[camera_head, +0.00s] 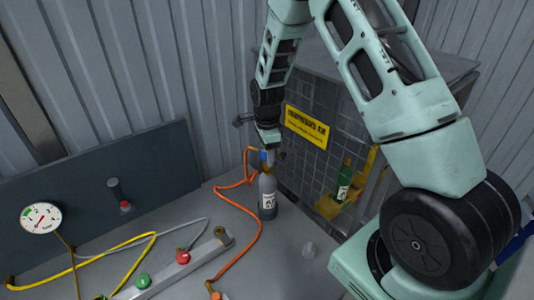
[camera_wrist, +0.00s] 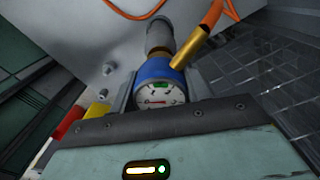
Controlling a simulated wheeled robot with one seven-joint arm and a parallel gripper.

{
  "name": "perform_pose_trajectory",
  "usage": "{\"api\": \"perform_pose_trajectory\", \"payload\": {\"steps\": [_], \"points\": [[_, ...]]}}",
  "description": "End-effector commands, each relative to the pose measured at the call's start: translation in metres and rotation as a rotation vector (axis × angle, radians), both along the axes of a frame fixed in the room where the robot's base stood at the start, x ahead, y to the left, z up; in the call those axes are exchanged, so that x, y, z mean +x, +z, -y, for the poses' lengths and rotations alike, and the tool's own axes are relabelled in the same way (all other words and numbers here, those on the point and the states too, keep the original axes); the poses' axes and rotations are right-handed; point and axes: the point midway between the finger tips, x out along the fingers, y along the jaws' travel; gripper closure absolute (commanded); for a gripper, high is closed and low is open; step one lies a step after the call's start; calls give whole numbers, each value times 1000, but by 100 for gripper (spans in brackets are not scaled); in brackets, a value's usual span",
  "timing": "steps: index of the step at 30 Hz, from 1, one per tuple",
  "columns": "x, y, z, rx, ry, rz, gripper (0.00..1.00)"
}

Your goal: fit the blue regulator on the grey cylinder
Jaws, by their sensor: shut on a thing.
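The grey cylinder (camera_head: 267,197) stands upright on the grey bench in the head view, with a white label on its side. It also shows behind the regulator in the wrist view (camera_wrist: 158,36). The blue regulator (camera_head: 264,157) is at the top of the cylinder, and an orange hose runs from it. In the wrist view the regulator (camera_wrist: 153,68) has a round white gauge with a red needle and a brass fitting. My gripper (camera_head: 267,142) is shut on the regulator from above. I cannot tell whether the regulator is seated on the cylinder or just above it.
The orange hose (camera_head: 257,222) loops over the bench. A manifold bar (camera_head: 175,270) with green and red knobs lies front left, near a dial gauge (camera_head: 41,218). A caged cabinet with a yellow sign (camera_head: 307,126) and a green bottle (camera_head: 344,180) stand to the right.

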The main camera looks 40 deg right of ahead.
Motion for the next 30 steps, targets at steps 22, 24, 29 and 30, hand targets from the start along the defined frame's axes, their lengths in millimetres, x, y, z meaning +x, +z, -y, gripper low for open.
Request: {"api": "perform_pose_trajectory", "payload": {"steps": [22,24,29,30], "points": [[0,-5,0,0,0,1,76],[0,-7,0,0,0,1,76],[0,-9,0,0,0,1,76],[0,-10,0,0,0,1,76]]}}
